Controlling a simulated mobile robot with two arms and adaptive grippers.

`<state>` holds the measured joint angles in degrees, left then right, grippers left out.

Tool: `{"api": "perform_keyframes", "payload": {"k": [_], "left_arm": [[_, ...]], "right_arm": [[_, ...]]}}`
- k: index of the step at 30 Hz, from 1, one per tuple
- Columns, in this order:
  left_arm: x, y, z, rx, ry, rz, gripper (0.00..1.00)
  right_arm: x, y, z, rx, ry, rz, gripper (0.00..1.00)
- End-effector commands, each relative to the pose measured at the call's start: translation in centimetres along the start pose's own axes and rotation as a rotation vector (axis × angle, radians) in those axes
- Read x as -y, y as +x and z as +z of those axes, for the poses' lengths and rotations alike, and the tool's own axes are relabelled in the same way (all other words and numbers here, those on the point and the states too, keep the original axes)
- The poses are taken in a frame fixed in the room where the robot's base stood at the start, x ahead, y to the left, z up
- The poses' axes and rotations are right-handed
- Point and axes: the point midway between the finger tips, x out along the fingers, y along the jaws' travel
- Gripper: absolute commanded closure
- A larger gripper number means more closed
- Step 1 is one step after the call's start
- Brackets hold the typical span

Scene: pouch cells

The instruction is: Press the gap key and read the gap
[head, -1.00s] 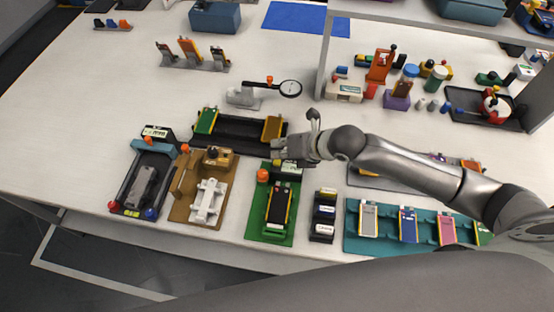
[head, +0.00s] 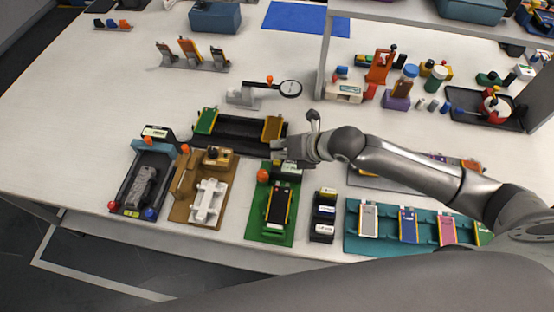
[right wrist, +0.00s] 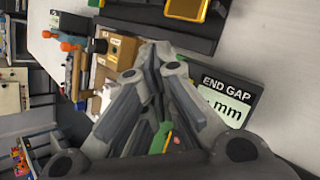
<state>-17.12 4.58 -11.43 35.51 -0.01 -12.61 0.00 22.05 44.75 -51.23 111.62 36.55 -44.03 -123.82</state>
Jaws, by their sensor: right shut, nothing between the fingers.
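The green gap fixture (head: 254,222) stands at the front of the table with a dark, yellow-edged pouch cell (head: 278,206) in it. An orange knob (head: 262,176) is at its back left. My right gripper (head: 276,150) is shut and empty at the back end of this fixture, low by its display. In the right wrist view the shut fingers (right wrist: 160,58) are beside the display (right wrist: 228,96), which shows "END GAP" and "mm"; the fingers hide the number. I cannot make out the gap key or whether the fingers touch it. My left gripper is out of view.
A brown fixture with a white part (head: 208,200) is to the left. A black holder (head: 323,222) and a teal rack of cells (head: 356,244) are to the right.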

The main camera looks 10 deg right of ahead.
Motion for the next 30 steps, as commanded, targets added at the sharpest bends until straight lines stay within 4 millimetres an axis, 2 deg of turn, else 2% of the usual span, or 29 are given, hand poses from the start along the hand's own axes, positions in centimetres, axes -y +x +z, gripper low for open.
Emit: {"api": "perform_keyframes", "payload": {"k": [30], "left_arm": [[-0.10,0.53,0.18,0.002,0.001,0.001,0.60]], "right_arm": [[0.61,0.80,-0.57,0.000,0.000,0.000,1.00]]}}
